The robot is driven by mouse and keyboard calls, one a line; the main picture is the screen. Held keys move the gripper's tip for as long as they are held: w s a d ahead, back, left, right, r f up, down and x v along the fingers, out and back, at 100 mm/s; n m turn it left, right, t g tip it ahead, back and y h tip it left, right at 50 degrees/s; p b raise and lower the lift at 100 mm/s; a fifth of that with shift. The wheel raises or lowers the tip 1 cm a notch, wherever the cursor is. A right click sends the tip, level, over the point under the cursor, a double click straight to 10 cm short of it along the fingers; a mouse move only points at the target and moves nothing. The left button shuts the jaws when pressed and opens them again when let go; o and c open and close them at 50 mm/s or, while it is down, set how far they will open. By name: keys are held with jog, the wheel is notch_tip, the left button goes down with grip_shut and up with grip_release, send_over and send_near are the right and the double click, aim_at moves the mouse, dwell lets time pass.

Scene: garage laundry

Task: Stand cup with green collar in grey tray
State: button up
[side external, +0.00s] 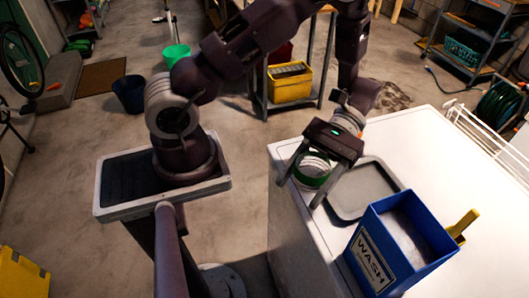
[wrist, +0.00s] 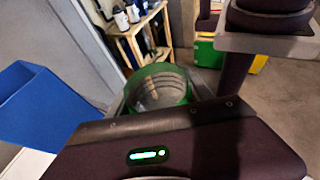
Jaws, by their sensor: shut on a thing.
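The cup with the green collar (side external: 312,170) is between the two fingers of my gripper (side external: 298,192), which is shut on it. The cup is pale and ribbed, and its green band shows between the fingers. In the wrist view the cup (wrist: 160,92) is seen into its open mouth, with the green collar around it. The grey tray (side external: 362,192) lies flat and empty on the white top, just right of the gripper. The cup is left of the tray, near the top's left edge. I cannot tell whether its base touches anything.
A blue WASH box (side external: 372,262) with pale contents stands in front of the tray, and also shows in the wrist view (wrist: 40,105). A yellow-handled thing (side external: 463,222) is at its right. A white wire rack (side external: 490,140) lies along the far right. The white top (side external: 420,150) behind the tray is clear.

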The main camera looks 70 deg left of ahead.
jog(key=w+d+r+n+t+h, duration=0.25)
jog(key=w+n+t+h, duration=0.35)
jog(key=w, duration=0.5)
jog(key=n+t, duration=0.6)
send_over(380, 192)
notch_tip(380, 192, down, 3)
jog(key=shift+h, duration=0.4)
notch_tip(380, 192, down, 7)
jog(key=shift+d+f, duration=0.15)
jog(key=shift+f, duration=0.5)
jog(key=shift+s+f, duration=0.1)
jog(key=shift+f, duration=0.1)
